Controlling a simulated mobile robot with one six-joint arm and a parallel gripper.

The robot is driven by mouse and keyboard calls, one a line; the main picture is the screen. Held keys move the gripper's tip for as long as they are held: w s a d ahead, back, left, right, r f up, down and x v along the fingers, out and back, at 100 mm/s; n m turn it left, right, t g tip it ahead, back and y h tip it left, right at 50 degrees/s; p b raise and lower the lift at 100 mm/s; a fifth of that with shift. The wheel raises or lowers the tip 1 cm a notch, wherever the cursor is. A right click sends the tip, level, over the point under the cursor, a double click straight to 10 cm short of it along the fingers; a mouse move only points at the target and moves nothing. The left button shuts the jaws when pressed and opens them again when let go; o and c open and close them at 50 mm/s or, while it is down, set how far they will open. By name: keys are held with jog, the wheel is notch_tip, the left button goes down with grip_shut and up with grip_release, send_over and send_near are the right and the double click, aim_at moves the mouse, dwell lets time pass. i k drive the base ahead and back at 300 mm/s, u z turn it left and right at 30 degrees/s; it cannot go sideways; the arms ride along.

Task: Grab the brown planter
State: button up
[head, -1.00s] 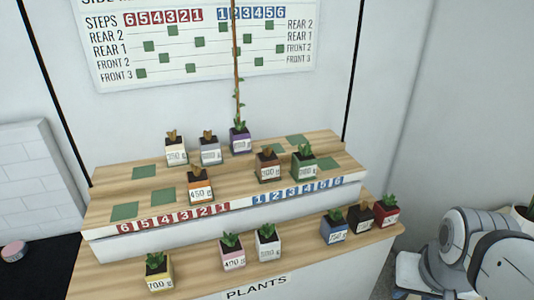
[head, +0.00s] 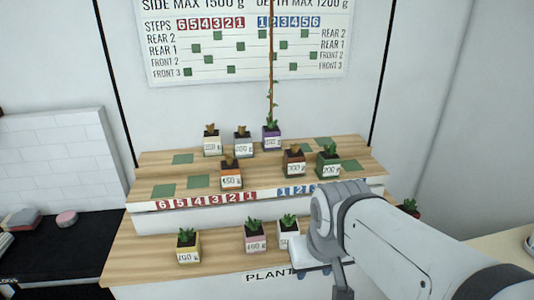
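A brown planter (head: 293,164) with a small plant and a white weight label stands upright on the upper wooden step, right of centre, with a green planter (head: 328,162) to its right. A second, darker brown planter showed earlier on the lower shelf between a blue and a red one; my arm now hides that place. My arm reaches in from the lower right over the lower shelf. Its end, with my gripper (head: 325,268), is in front of the white planter; the fingers are not clear enough to tell open or shut.
An orange planter (head: 231,175) and several others stand on the upper steps. Yellow (head: 188,248), pink (head: 255,238) and white (head: 287,234) planters line the lower shelf (head: 145,262). A red planter (head: 409,207) peeks out behind my arm. A thin pole (head: 271,70) rises behind.

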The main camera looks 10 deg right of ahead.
aim_at(295, 159)
jog(key=z, duration=0.05)
jog(key=i, duration=1)
jog(key=u, duration=0.05)
